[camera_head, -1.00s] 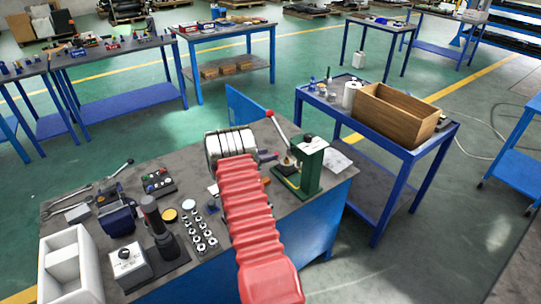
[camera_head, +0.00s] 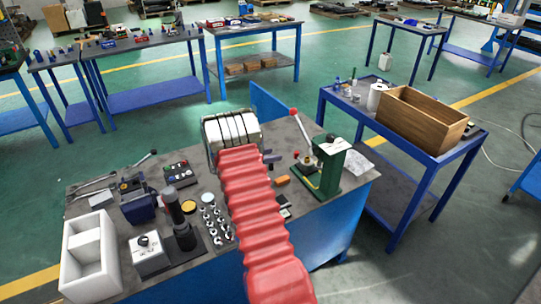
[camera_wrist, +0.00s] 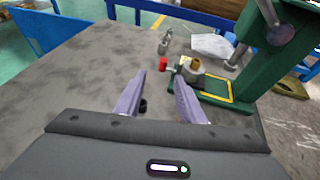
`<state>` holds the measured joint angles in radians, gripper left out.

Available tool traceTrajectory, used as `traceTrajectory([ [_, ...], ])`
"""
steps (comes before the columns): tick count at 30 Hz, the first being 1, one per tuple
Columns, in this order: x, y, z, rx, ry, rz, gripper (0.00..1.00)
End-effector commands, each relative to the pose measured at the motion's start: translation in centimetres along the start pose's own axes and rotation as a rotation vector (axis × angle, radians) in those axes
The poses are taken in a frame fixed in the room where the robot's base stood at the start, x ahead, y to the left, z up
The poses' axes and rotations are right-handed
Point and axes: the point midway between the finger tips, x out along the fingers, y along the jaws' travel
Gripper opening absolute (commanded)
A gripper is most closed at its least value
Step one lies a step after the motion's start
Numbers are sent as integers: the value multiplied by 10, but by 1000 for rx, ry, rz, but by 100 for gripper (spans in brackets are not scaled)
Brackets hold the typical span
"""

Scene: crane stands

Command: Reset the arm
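My gripper (camera_wrist: 158,78) shows in the wrist view as two lavender fingers. My arm, in a red ribbed sleeve, reaches out over the workbench (camera_head: 320,205) in the head view. There its pale, banded end hides most of the gripper; only a bit of lavender shows at its right. The green press (camera_head: 327,168) stands on the bench right of the gripper, apart from it; the press also shows in the wrist view (camera_wrist: 255,55).
The bench's left part holds a white block-shaped holder (camera_head: 90,262), a dark blue vise (camera_head: 138,205), a black upright tool (camera_head: 178,222) and several small metal parts (camera_head: 215,222). A blue table (camera_head: 440,155) with a wooden box (camera_head: 420,118) stands right. Green floor lies between.

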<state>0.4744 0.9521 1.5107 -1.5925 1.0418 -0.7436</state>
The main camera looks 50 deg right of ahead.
Motion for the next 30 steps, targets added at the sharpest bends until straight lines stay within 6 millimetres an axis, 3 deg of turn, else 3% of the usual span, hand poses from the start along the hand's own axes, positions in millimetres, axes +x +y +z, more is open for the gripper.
traceTrajectory([
  [14, -8, 0, 6, 23, 9, -1, 36],
  [20, -42, -5, 28, 130, 52, -10, 36],
  [30, -122, -27, 66, 375, 168, -38, 36],
])
